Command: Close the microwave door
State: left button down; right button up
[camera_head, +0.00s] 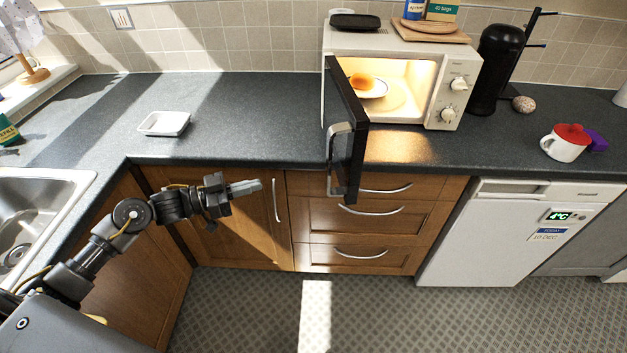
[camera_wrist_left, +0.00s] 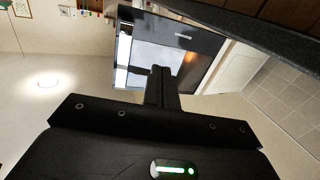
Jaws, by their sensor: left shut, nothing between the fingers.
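The microwave (camera_head: 395,60) stands on the counter against the back wall, lit inside. A plate (camera_head: 370,90) with an orange-and-white food item sits in it. Its dark door (camera_head: 347,130) is swung open towards me, past the counter's front edge, with a silver handle (camera_head: 336,160). My left gripper (camera_head: 258,186) is shut and empty, left of the door and apart from it, in front of the cabinets. In the left wrist view the fingers (camera_wrist_left: 162,75) point at a dark glossy panel (camera_wrist_left: 165,50), seemingly the door. My right gripper is not in view.
A white dish (camera_head: 164,123) sits on the counter at left, near the sink (camera_head: 35,205). A black machine (camera_head: 495,70) stands right of the microwave. A white mug (camera_head: 563,147) with a red top is further right. The counter between dish and door is clear.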

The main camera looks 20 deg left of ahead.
pick_arm(q)
jog(key=s+d+r+m+g+h, duration=0.2)
jog(key=s+d+r+m+g, duration=0.15)
jog(key=r, duration=0.25)
jog(key=p, duration=0.4)
send_near(328, 174)
jog(key=shift+n, duration=0.25)
jog(key=x, duration=0.5)
jog(key=shift+w+d, duration=0.15)
jog(key=shift+w+d+f+p, duration=0.15)
jog(key=shift+w+d+p, duration=0.15)
jog(key=shift+d, duration=0.35)
